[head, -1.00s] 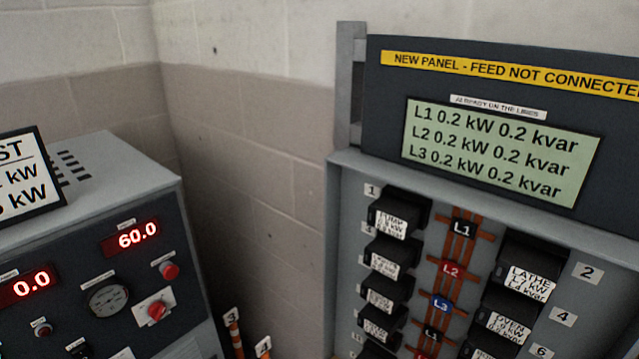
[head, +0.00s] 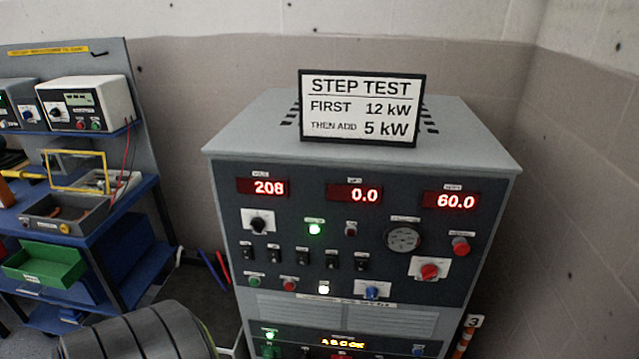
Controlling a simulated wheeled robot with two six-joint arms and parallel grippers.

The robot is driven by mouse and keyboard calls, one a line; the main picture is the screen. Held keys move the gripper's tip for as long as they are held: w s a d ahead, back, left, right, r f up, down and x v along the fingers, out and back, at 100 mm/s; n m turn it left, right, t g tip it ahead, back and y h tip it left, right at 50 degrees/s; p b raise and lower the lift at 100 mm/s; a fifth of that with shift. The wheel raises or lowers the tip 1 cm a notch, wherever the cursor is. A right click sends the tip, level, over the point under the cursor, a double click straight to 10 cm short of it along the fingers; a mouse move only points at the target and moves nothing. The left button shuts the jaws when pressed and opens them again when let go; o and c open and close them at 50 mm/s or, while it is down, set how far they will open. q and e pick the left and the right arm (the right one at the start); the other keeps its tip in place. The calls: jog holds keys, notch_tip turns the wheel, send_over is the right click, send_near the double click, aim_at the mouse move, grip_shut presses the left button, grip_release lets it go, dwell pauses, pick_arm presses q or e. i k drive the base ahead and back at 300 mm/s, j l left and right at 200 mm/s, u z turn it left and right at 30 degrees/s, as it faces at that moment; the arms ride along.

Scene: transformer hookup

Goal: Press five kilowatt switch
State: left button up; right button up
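The grey test cabinet (head: 222,180) stands in the middle of the head view. A row of several small black switches (head: 303,257) crosses its dark front panel. Their labels are too small to read, so I cannot tell which is the five kilowatt switch. Red displays above read 208 (head: 262,187), 0.0 (head: 354,193) and 60.0 (head: 450,201). A green lamp (head: 315,229) is lit between displays and switches. A sign (head: 360,108) on top reads STEP TEST, FIRST 12 kW, THEN ADD 5 kW. Neither of my grippers is in view.
A blue workbench (head: 130,195) with instruments and a green bin (head: 48,264) stands at the left. A dark banded, rounded object (head: 140,338) fills the lower left. A block wall (head: 580,180) closes the right side. An orange-and-white post marked 3 (head: 466,338) stands beside the cabinet.

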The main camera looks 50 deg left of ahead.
aim_at(302, 258)
jog(key=u, duration=1.4)
